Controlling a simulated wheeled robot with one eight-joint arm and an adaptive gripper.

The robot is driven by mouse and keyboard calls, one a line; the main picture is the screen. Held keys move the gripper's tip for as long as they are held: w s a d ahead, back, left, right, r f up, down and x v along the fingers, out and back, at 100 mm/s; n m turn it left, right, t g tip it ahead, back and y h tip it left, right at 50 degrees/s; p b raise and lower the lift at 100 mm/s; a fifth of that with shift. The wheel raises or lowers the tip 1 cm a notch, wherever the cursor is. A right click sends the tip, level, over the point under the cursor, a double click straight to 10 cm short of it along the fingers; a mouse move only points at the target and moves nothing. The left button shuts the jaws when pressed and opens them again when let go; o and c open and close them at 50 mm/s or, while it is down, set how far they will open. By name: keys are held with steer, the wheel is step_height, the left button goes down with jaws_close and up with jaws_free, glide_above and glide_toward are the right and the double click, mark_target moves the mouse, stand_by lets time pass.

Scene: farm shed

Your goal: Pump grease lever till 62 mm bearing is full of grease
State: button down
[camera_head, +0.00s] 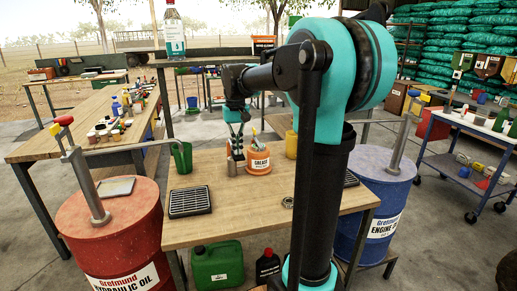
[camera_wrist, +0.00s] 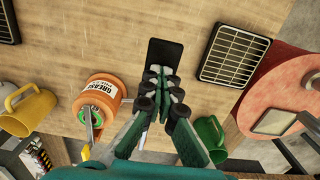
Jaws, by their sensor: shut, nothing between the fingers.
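The orange grease tub (camera_head: 258,160) with a white GREASE label stands on the wooden workbench. In the wrist view the tub (camera_wrist: 112,88) is left of my gripper, and a thin grey lever-like part (camera_wrist: 90,125) shows at its top. My gripper (camera_head: 232,165) points down just left of the tub in the head view. In the wrist view its fingers (camera_wrist: 165,85) are together with nothing held. A small metal ring (camera_head: 287,202), which looks like a bearing, lies near the bench's front edge; its size and grease filling cannot be told.
A green mug (camera_head: 182,157), a yellow mug (camera_head: 291,144) and a dark grille (camera_head: 190,201) stand on the bench. A red drum (camera_head: 110,235) and a blue drum (camera_head: 378,190) flank it. A black rectangle (camera_wrist: 165,52) lies beyond my fingers. The bench front is mostly clear.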

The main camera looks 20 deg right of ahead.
steer(key=shift+r, duration=2.35)
